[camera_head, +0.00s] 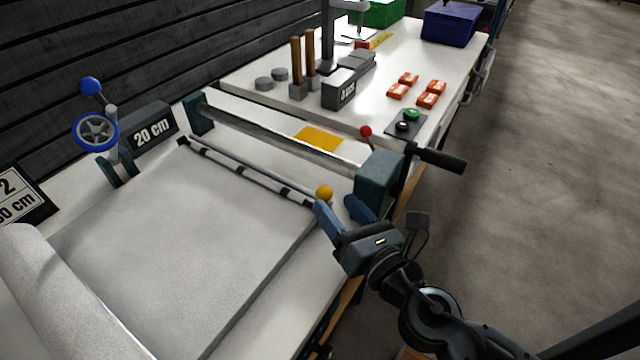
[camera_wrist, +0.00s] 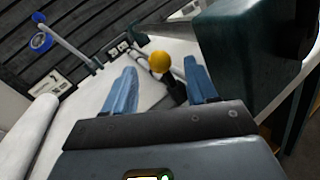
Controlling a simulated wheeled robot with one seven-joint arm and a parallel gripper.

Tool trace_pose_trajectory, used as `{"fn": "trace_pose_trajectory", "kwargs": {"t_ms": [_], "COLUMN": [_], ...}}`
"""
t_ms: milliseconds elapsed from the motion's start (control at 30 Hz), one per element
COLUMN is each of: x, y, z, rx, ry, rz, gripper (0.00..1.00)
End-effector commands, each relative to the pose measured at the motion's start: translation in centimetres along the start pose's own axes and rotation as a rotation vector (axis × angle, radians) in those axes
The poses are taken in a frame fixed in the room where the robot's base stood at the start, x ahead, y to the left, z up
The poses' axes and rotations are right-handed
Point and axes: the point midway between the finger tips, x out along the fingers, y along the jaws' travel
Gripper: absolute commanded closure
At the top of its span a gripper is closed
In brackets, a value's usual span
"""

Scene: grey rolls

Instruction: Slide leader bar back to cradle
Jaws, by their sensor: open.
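Two dark uprights (camera_head: 112,168) at the table's left may be the cradle, but I cannot tell.
A dark green press block (camera_head: 380,178) with a black handle (camera_head: 436,158) stands close to my gripper's right. A long metal beam (camera_head: 270,132) runs behind the bar. A grey roll (camera_head: 45,290) lies at the front left. The sheet between is clear.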

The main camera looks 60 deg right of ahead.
Motion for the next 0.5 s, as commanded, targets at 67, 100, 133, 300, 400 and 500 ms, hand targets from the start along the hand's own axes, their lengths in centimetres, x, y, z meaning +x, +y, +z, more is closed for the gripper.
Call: {"fn": "trace_pose_trajectory", "kwargs": {"t_ms": [67, 100, 133, 300, 400, 500], "x": [1.1, 1.6, 2.1, 4.5, 5.6, 6.3], "y": [0.1, 0.1, 0.1, 0.2, 0.1, 0.1], "z": [0.5, 0.5, 0.5, 0.5, 0.3, 0.2], "rx": [0.002, 0.004, 0.004, 0.006, 0.006, 0.005], "ry": [-0.002, -0.002, -0.002, -0.001, 0.0, 0.001], "rz": [0.0, 0.0, -0.001, 0.0, 0.0, 0.001], "gripper": [0.43, 0.43, 0.43, 0.43, 0.43, 0.43]}}
